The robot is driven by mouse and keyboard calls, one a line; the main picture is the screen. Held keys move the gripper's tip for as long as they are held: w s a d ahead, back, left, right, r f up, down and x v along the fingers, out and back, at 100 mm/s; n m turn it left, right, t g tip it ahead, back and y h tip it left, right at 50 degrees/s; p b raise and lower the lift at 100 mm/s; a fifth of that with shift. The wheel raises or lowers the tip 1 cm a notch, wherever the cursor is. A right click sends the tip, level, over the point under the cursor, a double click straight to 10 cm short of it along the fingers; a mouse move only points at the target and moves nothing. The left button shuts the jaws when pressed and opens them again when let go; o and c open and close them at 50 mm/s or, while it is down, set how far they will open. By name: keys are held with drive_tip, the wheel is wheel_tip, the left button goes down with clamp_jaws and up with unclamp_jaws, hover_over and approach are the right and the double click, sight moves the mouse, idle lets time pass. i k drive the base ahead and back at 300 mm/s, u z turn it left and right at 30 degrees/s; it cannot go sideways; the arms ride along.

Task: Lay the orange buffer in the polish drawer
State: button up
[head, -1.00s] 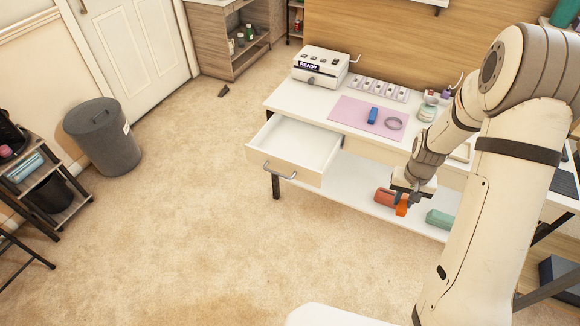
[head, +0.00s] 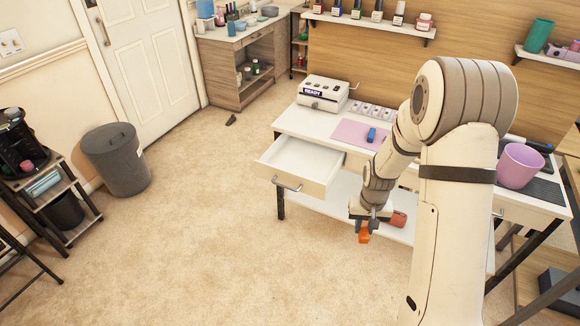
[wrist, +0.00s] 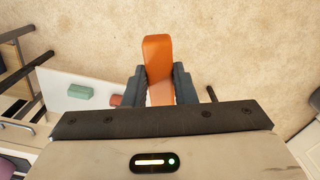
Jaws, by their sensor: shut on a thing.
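The orange buffer (head: 364,236) is in my gripper (head: 362,224), below its fingers and in front of the desk. In the wrist view the buffer (wrist: 158,62) stands up between the two dark fingers of my gripper (wrist: 159,84), which are shut on its sides. The open drawer (head: 317,187) juts from the left end of the white desk, to the left of and beyond my gripper. Its inside looks empty. Whether it is the polish drawer cannot be read from a label.
A blue block (head: 371,135) lies on a pink mat (head: 350,131) on the desk. A grey bin (head: 117,160) stands at left. The carpet before the drawer is clear.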

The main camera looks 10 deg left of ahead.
sight(288, 167)
drive_tip(key=u, duration=0.65)
drive_tip(key=i, duration=1.7)
